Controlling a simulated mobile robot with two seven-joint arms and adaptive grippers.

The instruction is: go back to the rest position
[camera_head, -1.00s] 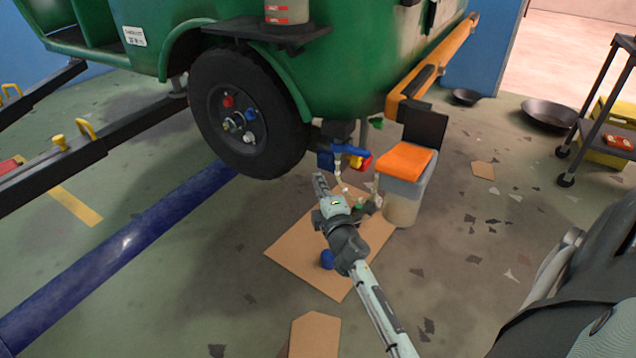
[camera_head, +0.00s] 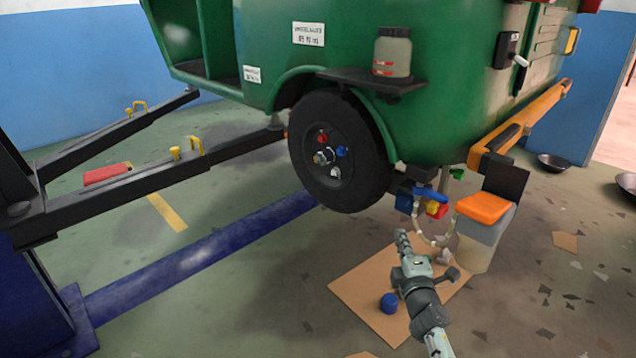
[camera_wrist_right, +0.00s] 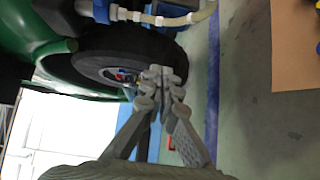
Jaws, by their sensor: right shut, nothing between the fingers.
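My right gripper (camera_head: 402,238) is low in front of the green rickshaw (camera_head: 440,110), over the cardboard sheet (camera_head: 365,288), with its fingers toward the wheel (camera_head: 338,150). In the right wrist view the same gripper (camera_wrist_right: 163,76) has its fingertips together with nothing between them. The wheel (camera_wrist_right: 120,62) shows behind the fingertips in that view, apart from them as far as I can tell. My left gripper is not in view.
A bucket with an orange lid (camera_head: 484,208) stands right of my gripper, near a hose (camera_head: 432,240). A blue cap (camera_head: 389,303) lies on the cardboard. Dark lift arms (camera_head: 225,147) and a blue floor beam (camera_head: 200,260) extend left. Open floor shows at the lower left.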

